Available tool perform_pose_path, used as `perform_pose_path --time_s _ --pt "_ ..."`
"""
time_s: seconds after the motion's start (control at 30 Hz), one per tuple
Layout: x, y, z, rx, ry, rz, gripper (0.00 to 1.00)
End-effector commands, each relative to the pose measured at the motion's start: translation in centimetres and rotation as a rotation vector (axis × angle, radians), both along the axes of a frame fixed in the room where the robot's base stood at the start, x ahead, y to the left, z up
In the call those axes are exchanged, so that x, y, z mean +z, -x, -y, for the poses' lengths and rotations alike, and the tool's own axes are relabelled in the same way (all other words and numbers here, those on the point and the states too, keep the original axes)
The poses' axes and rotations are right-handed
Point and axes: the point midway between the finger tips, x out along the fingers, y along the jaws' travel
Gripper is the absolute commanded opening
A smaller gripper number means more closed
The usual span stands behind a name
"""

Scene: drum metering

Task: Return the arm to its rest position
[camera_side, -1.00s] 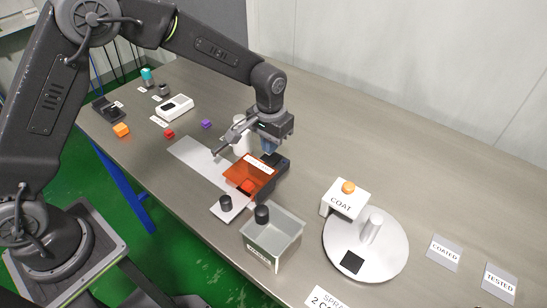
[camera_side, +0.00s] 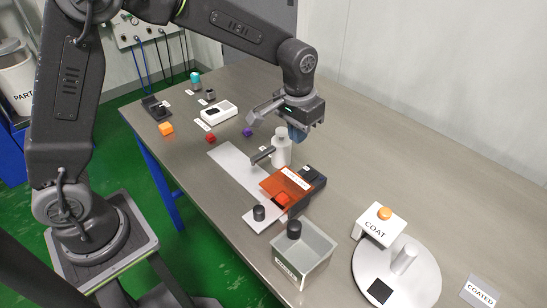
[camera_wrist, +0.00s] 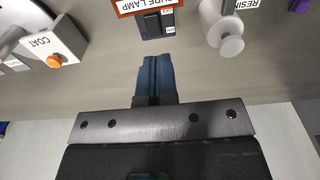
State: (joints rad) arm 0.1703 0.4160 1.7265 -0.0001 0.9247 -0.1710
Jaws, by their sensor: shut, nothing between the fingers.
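My gripper (camera_side: 297,135) hangs above the bench, just behind a white resin bottle (camera_side: 281,150) in the side view. Its blue fingers are together with nothing between them. In the wrist view the shut fingers (camera_wrist: 153,75) point at bare bench between the cure lamp (camera_wrist: 150,18) and the box marked COAT (camera_wrist: 52,38). The bottle also shows in the wrist view (camera_wrist: 228,30), right of the fingers. In the side view the lamp has an orange shield (camera_side: 283,187) and stands in front of and below my gripper.
A grey open bin (camera_side: 318,256) has a black cylinder (camera_side: 294,229) at its rim. A round white turntable (camera_side: 420,285) stands at the right by the COAT box. The bench's back right is clear.

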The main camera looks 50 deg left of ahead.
Motion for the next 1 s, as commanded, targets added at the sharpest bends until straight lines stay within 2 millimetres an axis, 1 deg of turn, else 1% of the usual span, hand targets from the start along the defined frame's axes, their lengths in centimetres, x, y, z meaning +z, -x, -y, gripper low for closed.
perform_pose_path --time_s 0.03,0.1,0.23,0.3,0.37,0.4,0.53,0.6,0.7,0.83,1.0 --pt "2.2 1.2 -0.7 0.003 0.004 0.033 0.0" --pt "4.5 3.1 -1.7 0.002 0.008 0.07 0.0" --pt "7.9 6.9 -3.3 0.002 0.012 0.138 0.0" --pt "9.3 9.0 -4.1 0.003 0.012 0.175 0.0" --pt "10.3 11.0 -4.7 0.003 0.012 0.207 0.0" --pt "10.9 12.2 -5.1 0.003 0.011 0.228 0.0" --pt "11.9 16.4 -6.2 0.003 0.006 0.297 0.0" --pt "12.0 18.4 -6.7 0.004 0.003 0.331 0.0" --pt "11.9 20.8 -7.2 0.004 -0.004 0.372 0.0" --pt "11.5 22.6 -7.5 0.004 -0.009 0.404 0.0" --pt "11.2 23.4 -7.6 0.002 -0.013 0.418 0.0"
